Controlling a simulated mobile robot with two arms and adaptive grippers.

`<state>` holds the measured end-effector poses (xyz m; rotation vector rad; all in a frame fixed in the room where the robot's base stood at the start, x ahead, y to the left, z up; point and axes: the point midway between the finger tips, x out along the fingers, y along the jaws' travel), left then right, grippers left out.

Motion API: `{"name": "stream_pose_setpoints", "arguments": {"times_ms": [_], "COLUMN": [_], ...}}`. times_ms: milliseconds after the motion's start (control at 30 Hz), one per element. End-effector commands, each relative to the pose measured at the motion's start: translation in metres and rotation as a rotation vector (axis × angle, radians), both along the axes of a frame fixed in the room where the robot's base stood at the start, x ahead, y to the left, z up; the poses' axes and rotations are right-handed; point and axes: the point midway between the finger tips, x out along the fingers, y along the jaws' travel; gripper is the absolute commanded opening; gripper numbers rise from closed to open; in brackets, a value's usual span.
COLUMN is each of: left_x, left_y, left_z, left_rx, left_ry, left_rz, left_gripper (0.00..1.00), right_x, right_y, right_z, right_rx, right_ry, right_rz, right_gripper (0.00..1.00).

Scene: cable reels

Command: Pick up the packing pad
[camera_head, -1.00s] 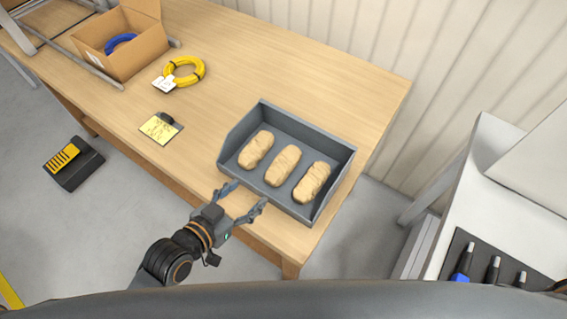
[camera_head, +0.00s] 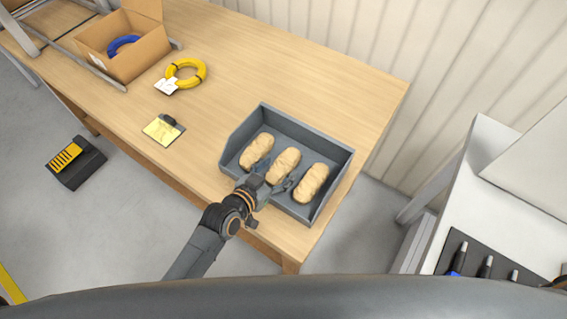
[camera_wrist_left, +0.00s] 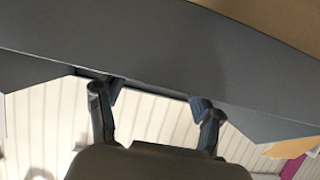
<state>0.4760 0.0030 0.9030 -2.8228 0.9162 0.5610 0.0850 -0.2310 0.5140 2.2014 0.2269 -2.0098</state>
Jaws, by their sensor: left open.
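Three tan, crumpled packing pads lie side by side in a grey open-fronted bin (camera_head: 238,140) on the wooden table. They are the left pad (camera_head: 256,150), the middle pad (camera_head: 284,164) and the right pad (camera_head: 311,183). My left gripper (camera_head: 274,177) is open, its fingers reaching over the bin's low front edge around the near end of the middle pad. I cannot tell whether they touch it. In the left wrist view the two fingers (camera_wrist_left: 157,103) stand apart before a dark grey surface, with nothing clearly between them. My right gripper is not in view.
Left of the bin are a yellow note with a dark object (camera_head: 163,129), a yellow cable coil (camera_head: 186,74) and a cardboard box (camera_head: 143,62) with a blue coil. A white bench (camera_head: 500,218) stands right. The table behind the bin is clear.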

Motion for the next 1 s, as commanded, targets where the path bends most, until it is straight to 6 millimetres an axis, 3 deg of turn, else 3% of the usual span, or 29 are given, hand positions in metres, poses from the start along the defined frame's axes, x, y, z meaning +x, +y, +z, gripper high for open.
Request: {"name": "stream_pose_setpoints", "arguments": {"times_ms": [367,533,1000], "left_x": [0.0089,0.0089,0.0089], "left_y": [-0.0067,-0.0064,-0.0066], "left_z": [-0.0055,-0.0054,0.0003], "left_rx": [0.000,0.000,0.000], "left_ry": [0.000,0.000,0.000], "left_rz": [0.000,0.000,0.000], "left_gripper": [0.66,0.33,0.32], "right_x": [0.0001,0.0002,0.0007], "right_y": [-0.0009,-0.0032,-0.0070], "right_z": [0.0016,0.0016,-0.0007], "right_rx": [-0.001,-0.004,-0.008], "right_ry": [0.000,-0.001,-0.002], "right_rz": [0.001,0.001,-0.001], "right_gripper": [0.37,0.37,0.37]}}
